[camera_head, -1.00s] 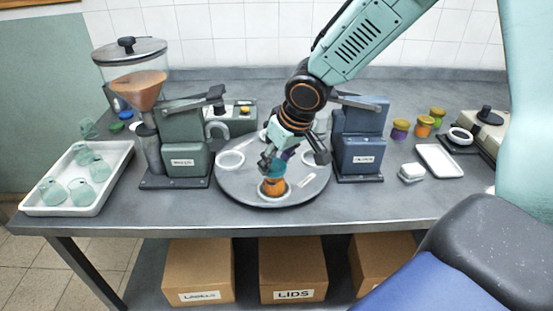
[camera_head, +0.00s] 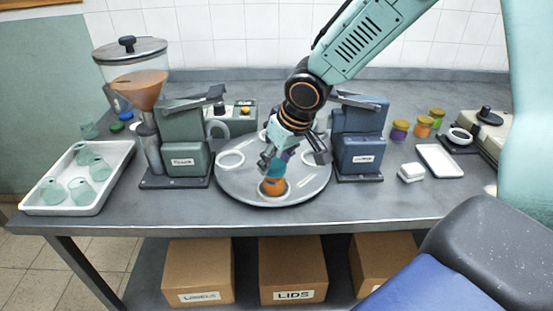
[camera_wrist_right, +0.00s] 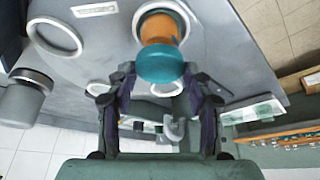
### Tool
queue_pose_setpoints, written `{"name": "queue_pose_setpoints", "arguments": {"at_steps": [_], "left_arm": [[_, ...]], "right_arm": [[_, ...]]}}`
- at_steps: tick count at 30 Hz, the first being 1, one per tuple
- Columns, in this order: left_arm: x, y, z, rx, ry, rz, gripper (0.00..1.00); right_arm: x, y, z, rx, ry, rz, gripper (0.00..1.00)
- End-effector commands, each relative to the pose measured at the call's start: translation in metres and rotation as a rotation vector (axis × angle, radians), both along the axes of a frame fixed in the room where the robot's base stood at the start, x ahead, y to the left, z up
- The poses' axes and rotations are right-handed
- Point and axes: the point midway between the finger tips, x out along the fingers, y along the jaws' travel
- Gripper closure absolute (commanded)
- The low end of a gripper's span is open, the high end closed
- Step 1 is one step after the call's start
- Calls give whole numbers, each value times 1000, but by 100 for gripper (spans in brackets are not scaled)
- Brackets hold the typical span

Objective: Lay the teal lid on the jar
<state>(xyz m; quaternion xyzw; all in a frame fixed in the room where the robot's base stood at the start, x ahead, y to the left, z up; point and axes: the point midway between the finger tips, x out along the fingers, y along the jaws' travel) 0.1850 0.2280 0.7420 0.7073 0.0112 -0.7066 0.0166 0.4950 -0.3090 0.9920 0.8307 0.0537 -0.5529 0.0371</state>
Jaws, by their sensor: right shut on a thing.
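The filled orange jar (camera_head: 272,188) stands in a pale ring near the front of the round grey turntable (camera_head: 240,188). The teal lid (camera_head: 278,171) is right over the jar's top. In the right wrist view the lid (camera_wrist_right: 161,66) covers the near end of the jar (camera_wrist_right: 158,28). I cannot tell whether lid and jar touch. My right gripper (camera_head: 277,163) reaches down from above and is shut on the lid, its fingers (camera_wrist_right: 160,76) on either side of it. My left gripper is not in view.
A green machine (camera_head: 183,130) stands left of the turntable and a blue one (camera_head: 361,140) right of it. A white tray (camera_head: 112,182) with several glass jars is at the left. Several filled jars and a white tray (camera_head: 440,160) stand at the right.

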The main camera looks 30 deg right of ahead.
Motion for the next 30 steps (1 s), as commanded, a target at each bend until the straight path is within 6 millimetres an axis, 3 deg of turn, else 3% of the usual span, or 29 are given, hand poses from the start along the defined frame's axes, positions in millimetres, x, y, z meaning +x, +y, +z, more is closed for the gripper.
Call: {"name": "queue_pose_setpoints", "arguments": {"at_steps": [30], "left_arm": [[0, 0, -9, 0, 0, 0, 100]], "right_arm": [[-1, 0, -5, 1, -1, -1, 62]]}}
